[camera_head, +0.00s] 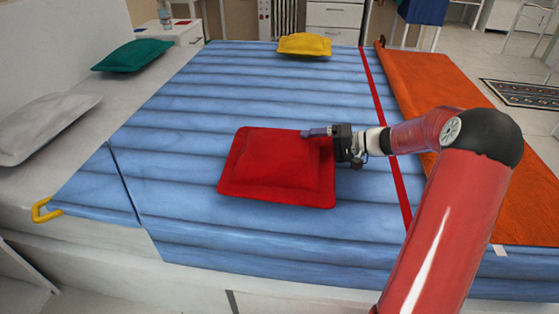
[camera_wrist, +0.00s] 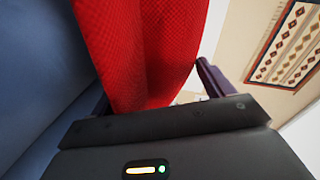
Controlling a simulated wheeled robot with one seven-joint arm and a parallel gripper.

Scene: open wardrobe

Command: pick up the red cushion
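The red cushion (camera_head: 275,170) lies on the blue striped mattress (camera_head: 200,110), near the middle of the head view. My gripper (camera_head: 316,134) is at its upper right edge, with one purple finger above the cushion; the other finger is hidden there. In the wrist view the red cushion (camera_wrist: 150,45) reaches in between the fingers of my gripper (camera_wrist: 155,85). The right finger stands apart from the cloth, with a visible gap. The left finger is mostly hidden by the cushion. The gripper looks open around the cushion's edge.
A yellow cushion (camera_head: 304,44) lies at the far end of the mattress. A green cushion (camera_head: 132,55) and a grey cushion (camera_head: 45,127) lie at the left. An orange cloth (camera_head: 440,85) is at the right, beyond a red strip (camera_head: 380,105). Bare mattress surrounds the red cushion.

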